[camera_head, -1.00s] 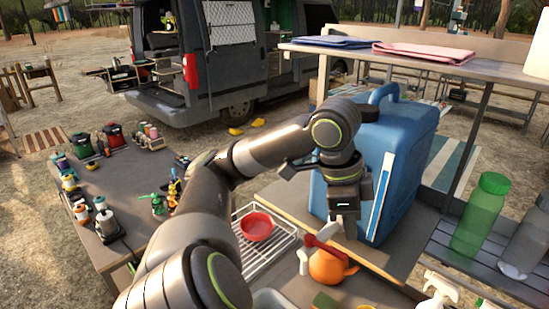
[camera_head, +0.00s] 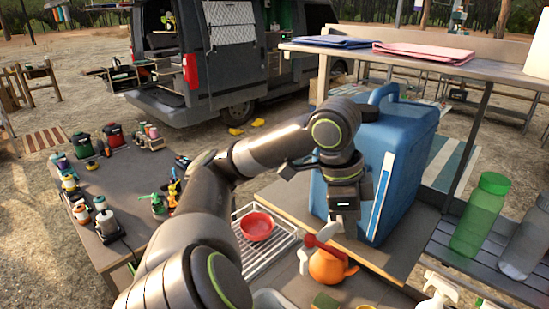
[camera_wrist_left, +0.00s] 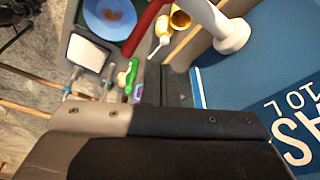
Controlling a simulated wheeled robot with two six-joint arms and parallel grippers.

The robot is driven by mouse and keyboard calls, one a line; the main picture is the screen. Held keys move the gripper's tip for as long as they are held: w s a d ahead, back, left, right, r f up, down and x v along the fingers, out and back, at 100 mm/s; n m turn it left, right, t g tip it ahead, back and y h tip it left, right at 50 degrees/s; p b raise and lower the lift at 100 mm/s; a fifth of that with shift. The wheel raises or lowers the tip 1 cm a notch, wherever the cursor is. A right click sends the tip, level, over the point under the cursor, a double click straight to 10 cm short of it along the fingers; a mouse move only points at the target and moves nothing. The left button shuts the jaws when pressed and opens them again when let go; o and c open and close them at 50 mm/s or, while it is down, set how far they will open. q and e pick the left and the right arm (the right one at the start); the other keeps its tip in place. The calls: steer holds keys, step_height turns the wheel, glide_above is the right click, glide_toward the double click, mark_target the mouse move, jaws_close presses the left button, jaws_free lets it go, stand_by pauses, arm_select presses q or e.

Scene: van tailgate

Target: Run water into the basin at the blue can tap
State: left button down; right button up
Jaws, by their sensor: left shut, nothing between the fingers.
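The blue water can (camera_head: 405,135) stands upright on the bench, its label partly in the left wrist view (camera_wrist_left: 245,85). A white tap part (camera_head: 327,234) with a red bar (camera_head: 322,246) shows below my left gripper (camera_head: 347,226). In the left wrist view, the white tap part (camera_wrist_left: 228,32) is beside the can and the red bar (camera_wrist_left: 147,27) is left of it. My left gripper is shut and empty, close to the tap; contact is unclear. A dark tub (camera_wrist_left: 93,38) holds a blue dish. I cannot make out running water. My right gripper is out of view.
An orange kettle (camera_head: 326,268) is just below the tap. A red bowl (camera_head: 257,227) sits on a wire rack. A green bottle (camera_head: 480,215) stands at the right, and a shelf (camera_head: 460,62) overhangs behind the can.

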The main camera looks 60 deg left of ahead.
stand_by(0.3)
